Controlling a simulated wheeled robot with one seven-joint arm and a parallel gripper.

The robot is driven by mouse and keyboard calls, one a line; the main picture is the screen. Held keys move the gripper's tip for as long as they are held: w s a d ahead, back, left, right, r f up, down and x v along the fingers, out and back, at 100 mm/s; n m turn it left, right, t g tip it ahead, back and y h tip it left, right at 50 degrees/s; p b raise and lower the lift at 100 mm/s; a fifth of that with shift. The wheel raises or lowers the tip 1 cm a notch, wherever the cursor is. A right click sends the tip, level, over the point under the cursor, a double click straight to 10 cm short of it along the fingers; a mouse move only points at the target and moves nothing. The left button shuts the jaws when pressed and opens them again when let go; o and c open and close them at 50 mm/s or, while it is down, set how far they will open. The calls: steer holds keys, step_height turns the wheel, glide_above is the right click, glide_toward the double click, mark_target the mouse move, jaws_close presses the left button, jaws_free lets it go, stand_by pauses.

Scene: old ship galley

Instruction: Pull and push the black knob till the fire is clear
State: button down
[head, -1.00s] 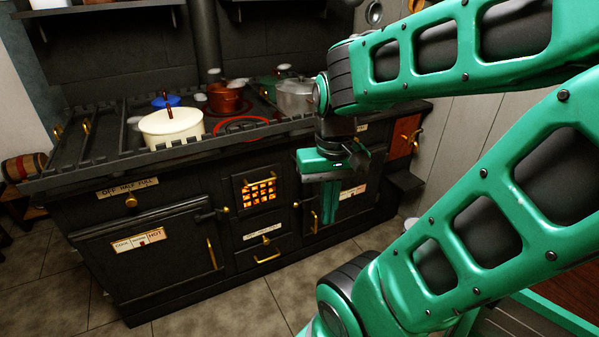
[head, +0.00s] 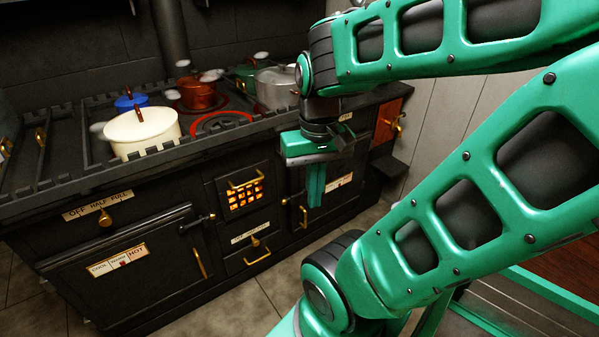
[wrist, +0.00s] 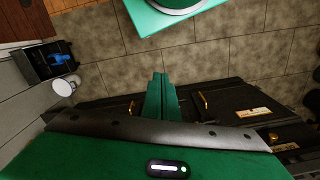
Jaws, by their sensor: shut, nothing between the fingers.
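The black range (head: 120,250) shows a fire grate (head: 246,195) glowing orange between its two front doors. Below the grate is a small drawer (head: 250,252) with a label and brass fittings. A dark latch with a small end (head: 197,222) sits on the left door, left of the grate. I cannot tell which part is the black knob. My gripper (head: 316,186) is shut and empty, its green fingers pointing down in front of the right door, to the right of the grate. In the wrist view its fingers (wrist: 160,82) are together, with the range front beyond them.
A cream pot (head: 142,135), a red pot (head: 197,95), a blue pot (head: 131,102) and a metal pot (head: 276,92) stand on the range top, around a red-ringed hotplate (head: 222,122). A white cup-like thing (wrist: 64,86) shows in the wrist view. Tiled floor (head: 215,315) lies in front.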

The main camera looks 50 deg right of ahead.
steer(key=w+d+f+m+t+y, duration=0.35)
steer(key=w+f+m, duration=0.3)
steer(key=f, duration=0.45)
steer(key=w+d+f+m+t+y, duration=0.35)
steer(key=w+f+m, duration=0.3)
steer(key=f, duration=0.45)
steer(key=d+f+m+t+h, duration=0.1)
steer(key=d+m+t+h, duration=0.95)
steer(key=d+m, duration=0.7)
steer(key=w+d, duration=0.1)
steer(key=w, duration=1.2)
steer(key=shift+w+d+m+t+y, duration=0.25)
steer(key=shift+d+m+t+y, duration=0.1)
steer(key=shift+d, duration=0.05)
